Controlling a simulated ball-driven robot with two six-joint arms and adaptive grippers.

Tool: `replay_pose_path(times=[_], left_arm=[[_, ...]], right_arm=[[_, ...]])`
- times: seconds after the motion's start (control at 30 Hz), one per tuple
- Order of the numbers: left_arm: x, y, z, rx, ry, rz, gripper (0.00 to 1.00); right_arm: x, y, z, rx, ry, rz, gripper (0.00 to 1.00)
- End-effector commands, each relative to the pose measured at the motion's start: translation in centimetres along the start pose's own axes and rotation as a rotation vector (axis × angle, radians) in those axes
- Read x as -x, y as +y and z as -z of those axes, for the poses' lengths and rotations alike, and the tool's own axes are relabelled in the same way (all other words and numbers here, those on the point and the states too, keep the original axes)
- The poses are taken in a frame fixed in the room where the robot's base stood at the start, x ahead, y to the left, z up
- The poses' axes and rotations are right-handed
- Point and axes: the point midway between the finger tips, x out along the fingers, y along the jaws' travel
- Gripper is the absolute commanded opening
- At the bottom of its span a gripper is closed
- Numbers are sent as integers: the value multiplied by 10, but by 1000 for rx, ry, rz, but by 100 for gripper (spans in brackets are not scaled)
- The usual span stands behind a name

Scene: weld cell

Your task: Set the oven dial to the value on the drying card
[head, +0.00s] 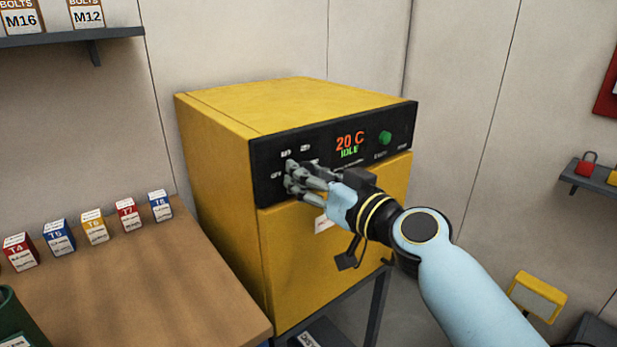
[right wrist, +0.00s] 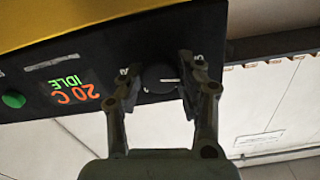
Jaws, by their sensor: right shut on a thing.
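The yellow oven (head: 225,165) stands in the middle of the head view, with a black control panel (head: 265,165) across its upper front. Its display (head: 349,144) reads "20 C" and "IDLE", and a green button (head: 385,138) is to the right of it. My right gripper (head: 290,175) is at the left part of the panel. In the right wrist view my right gripper (right wrist: 160,82) is shut on the dark round dial (right wrist: 160,76), one finger on each side. A pale mark shows on the dial. In the head view the gripper hides the dial. A white card (head: 323,224) on the oven front is partly hidden by my arm; its text is unreadable. My left gripper is out of view.
A wooden table (head: 150,270) with several labelled small boxes (head: 95,228) is at the left. A shelf (head: 70,36) with bolt boxes hangs above it. Another shelf (head: 592,177) with a red padlock (head: 585,166) is at the right.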

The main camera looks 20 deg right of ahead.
Motion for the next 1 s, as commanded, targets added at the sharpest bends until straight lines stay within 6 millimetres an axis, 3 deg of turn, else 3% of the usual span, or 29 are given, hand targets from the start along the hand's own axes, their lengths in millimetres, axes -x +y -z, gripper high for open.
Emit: replay_pose_path(times=[0.6, 1.0], left_arm=[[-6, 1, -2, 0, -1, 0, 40], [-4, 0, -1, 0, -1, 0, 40]], right_arm=[[0, 0, 0, -560, -1, 0, 4], [0, 0, 0, -807, -1, 0, 4]])
